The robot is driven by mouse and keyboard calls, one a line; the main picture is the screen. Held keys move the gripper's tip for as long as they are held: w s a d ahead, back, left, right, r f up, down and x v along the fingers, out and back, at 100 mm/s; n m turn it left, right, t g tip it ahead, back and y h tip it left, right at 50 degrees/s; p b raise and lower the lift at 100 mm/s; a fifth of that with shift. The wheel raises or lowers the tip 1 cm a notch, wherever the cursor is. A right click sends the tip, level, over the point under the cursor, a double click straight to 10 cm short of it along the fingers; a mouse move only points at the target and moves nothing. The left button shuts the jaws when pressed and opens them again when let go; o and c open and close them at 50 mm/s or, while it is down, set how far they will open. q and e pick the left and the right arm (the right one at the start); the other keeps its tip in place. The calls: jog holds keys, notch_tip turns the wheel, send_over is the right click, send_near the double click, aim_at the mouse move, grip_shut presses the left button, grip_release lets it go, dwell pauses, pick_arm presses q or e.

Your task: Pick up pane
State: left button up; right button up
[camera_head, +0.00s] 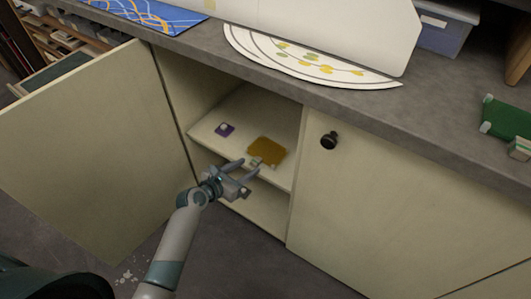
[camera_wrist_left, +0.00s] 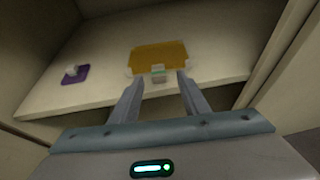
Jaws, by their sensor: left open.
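An amber-yellow pane (camera_head: 268,150) lies on the shelf inside the open cabinet, with a small pale block at its near edge. In the left wrist view the pane (camera_wrist_left: 160,55) lies ahead of the fingers, and the pale block (camera_wrist_left: 158,73) sits between the fingertips' lines. My left gripper (camera_head: 248,168) is open and empty at the shelf's front, its fingers pointing at the pane. In the left wrist view the left gripper (camera_wrist_left: 156,83) shows both fingers apart. I cannot tell whether they touch the block. My right gripper is not in view.
A small purple pane (camera_head: 225,129) with a pale block lies left on the shelf (camera_head: 205,133). The open cabinet door (camera_head: 85,140) stands at left; a closed door (camera_head: 370,200) is at right. The grey countertop (camera_head: 430,110) overhangs the shelf. A green pane (camera_head: 507,120) lies on it.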

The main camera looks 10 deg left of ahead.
aim_at(254, 163)
pick_arm(q)
jog(key=shift+a+b+x, duration=0.2)
jog(key=shift+b+x, duration=0.1)
jog(key=shift+x, duration=1.55)
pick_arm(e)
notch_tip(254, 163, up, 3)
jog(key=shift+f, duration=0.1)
pick_arm(q)
grip_shut()
